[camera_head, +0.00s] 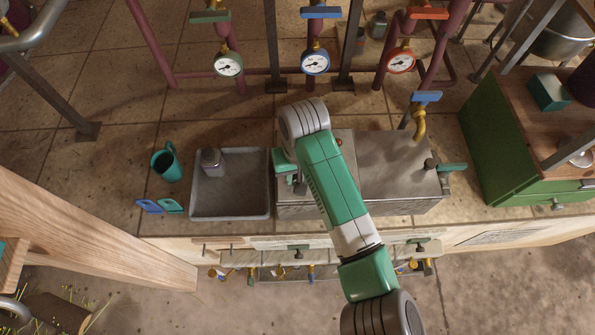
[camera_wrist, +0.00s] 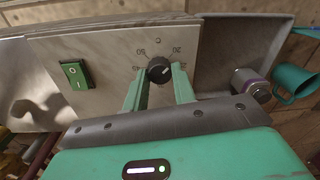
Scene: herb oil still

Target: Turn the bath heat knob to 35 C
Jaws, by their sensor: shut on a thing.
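The bath heat knob (camera_wrist: 159,70) is a round black knob with a pale pointer mark, on a grey metal panel (camera_wrist: 110,48) in the wrist view. Printed numbers stand around it; the pointer slants toward the upper right, but its exact reading is too small to tell. My gripper (camera_wrist: 159,80) has its two green fingers on either side of the knob and is shut on it. In the head view my arm covers the knob, and part of my gripper (camera_head: 291,172) shows at the left end of the metal bath (camera_head: 385,160).
A green switch (camera_wrist: 76,74) sits beside the knob on the panel. A grey tray (camera_head: 230,205) holding a small jar (camera_head: 212,162) lies left of the bath, with a teal mug (camera_head: 167,163) beyond it. A yellow tap (camera_head: 420,125) stands at the bath's right.

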